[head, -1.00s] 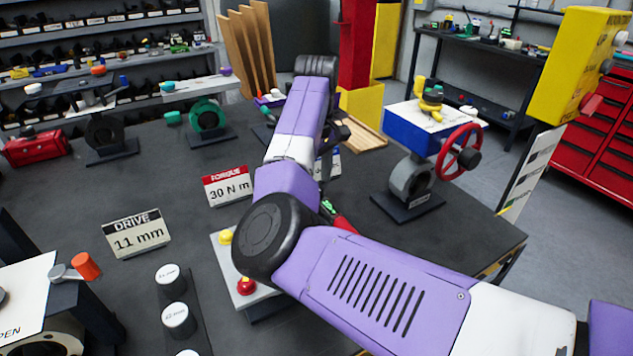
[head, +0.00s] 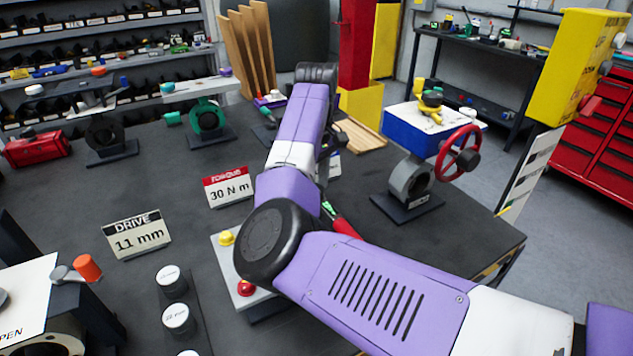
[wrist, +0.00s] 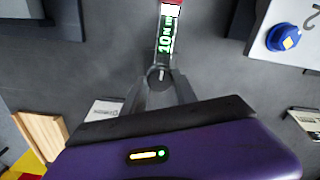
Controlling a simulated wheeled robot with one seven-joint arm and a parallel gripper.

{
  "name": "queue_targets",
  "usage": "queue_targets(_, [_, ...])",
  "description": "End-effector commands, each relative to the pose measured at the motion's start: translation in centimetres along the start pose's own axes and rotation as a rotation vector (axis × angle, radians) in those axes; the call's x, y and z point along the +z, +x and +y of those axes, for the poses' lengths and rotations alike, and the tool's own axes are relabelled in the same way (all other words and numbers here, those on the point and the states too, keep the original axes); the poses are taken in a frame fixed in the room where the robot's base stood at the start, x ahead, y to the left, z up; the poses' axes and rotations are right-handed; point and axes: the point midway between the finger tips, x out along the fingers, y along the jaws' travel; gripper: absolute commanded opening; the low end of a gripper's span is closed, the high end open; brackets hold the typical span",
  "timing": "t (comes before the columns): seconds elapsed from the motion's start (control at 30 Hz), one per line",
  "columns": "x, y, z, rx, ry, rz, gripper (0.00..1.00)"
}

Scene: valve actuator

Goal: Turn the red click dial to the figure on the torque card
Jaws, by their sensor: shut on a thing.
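The torque card (head: 229,189) stands mid-bench in the head view and reads 30 N m. A tool with a red part (head: 345,228) and a green-lit display lies partly behind my arm. In the wrist view the tool's green display (wrist: 167,38) shows a figure that looks like 10 N m but is hard to read. A red part (wrist: 172,4) shows beyond it at the top edge. My gripper (wrist: 160,78) is shut on the grey round end of this tool. In the head view my arm hides the gripper. I cannot make out a separate red dial.
The drive card (head: 137,235) reads 11 mm. A grey plate (head: 228,262) with a yellow and a red button is close to my arm. Grey-white cylinders (head: 172,280) stand at the front. A valve with a red handwheel (head: 460,152) stands at the right.

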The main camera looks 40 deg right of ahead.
Motion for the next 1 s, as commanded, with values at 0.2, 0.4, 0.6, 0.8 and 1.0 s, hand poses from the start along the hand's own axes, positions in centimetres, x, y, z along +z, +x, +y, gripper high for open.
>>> queue_targets(0.2, [0.11,-0.33,0.02,0.000,0.115,-0.005,0.00])
queue_targets(0.4, [0.09,-0.40,-0.02,0.000,0.273,-0.004,0.00])
queue_targets(0.6, [0.08,-0.30,-0.01,-0.001,0.429,-0.004,0.00])
queue_targets(0.8, [0.02,-0.21,-0.05,0.000,0.551,-0.003,0.00])
queue_targets(1.0, [0.00,-0.09,-0.08,-0.002,0.628,-0.003,0.00])
